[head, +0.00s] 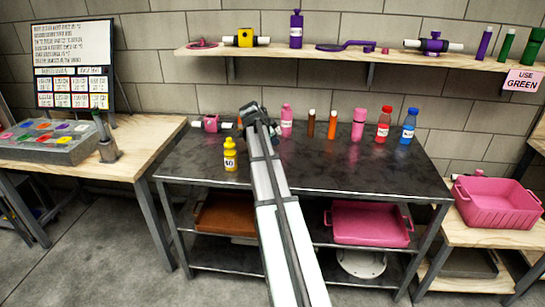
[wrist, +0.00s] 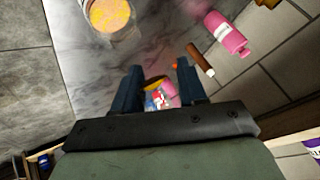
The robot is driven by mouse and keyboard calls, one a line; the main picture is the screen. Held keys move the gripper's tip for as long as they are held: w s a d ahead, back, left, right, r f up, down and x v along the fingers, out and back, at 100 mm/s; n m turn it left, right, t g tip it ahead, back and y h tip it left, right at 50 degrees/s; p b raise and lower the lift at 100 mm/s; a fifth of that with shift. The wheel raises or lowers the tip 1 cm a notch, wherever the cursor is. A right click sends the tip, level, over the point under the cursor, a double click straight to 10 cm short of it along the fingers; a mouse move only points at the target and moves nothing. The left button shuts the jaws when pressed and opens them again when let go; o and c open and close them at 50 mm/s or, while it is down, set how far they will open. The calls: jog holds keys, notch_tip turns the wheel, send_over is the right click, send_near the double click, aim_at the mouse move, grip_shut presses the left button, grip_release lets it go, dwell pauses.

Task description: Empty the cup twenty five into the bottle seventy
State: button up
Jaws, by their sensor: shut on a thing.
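My gripper (wrist: 157,75) is shut on what I take to be the cup, though its shape is hard to make out between the fingers. In the head view my gripper (head: 249,116) is over the back left of the dark table, and the cup is hidden there. A pink labelled bottle (head: 287,127) stands upright just right of my gripper; it also shows in the wrist view (wrist: 228,35). Its number is too small to read, so I cannot confirm it is the bottle seventy. A round pale-rimmed thing with yellow-orange grainy filling (wrist: 108,14) shows at the wrist view's top edge.
A yellow labelled bottle (head: 230,158) stands at the table's front left. A brown tube (head: 311,123), an orange tube (head: 332,124), a pink bottle (head: 358,124), a red bottle (head: 383,124) and a blue bottle (head: 408,126) line the back. The table's right front is clear.

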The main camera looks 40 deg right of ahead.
jog(key=shift+a+n+h, duration=0.15)
jog(key=shift+n+h, duration=0.15)
jog(key=shift+h, duration=0.6)
dwell(1.7)
dwell(0.9)
jog(key=shift+d+m+t+y, duration=0.15)
jog(key=shift+m+y, duration=0.15)
jog(key=shift+y, duration=0.45)
jog(key=shift+d+m+t+y, duration=0.15)
jog(key=shift+m+y, duration=0.15)
jog(key=shift+y, duration=0.45)
jog(key=shift+y, duration=0.3)
